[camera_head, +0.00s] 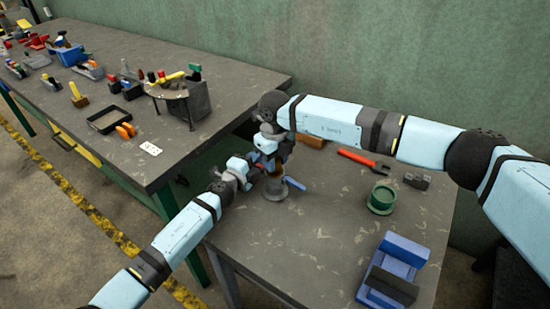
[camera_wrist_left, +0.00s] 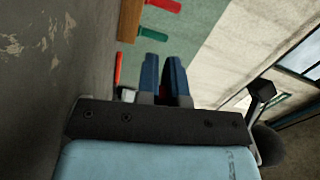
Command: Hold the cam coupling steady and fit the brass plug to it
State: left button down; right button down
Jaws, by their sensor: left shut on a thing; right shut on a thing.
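The cam coupling (camera_head: 275,191) is a small grey round fitting standing upright on the near bench, with a blue lever (camera_head: 294,183) sticking out to its right. My left gripper (camera_head: 258,171) reaches in from the left and is shut at the coupling's upper part. My right gripper (camera_head: 271,163) comes down from above, right over the coupling, shut on what looks like the brass plug; the plug is mostly hidden between the two grippers. I cannot tell whether plug and coupling touch. In the left wrist view, the blue fingers of my left gripper (camera_wrist_left: 165,80) show, but the coupling does not.
On the near bench, a red wrench (camera_head: 362,160), a green spool-shaped part (camera_head: 382,199), a small dark block (camera_head: 417,181) and a blue holder (camera_head: 405,252) lie to the right. A second bench (camera_head: 120,170) at left holds tools and bins. The near bench's front middle is clear.

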jog(key=shift+f, duration=0.2)
dwell(0.3)
jog(key=c, duration=0.7)
grip_release()
notch_tip(320, 180, up, 12)
pick_arm(q)
jog(key=c, duration=1.2)
grip_release()
jog(key=shift+o, duration=0.2)
jog(key=shift+s, duration=0.1)
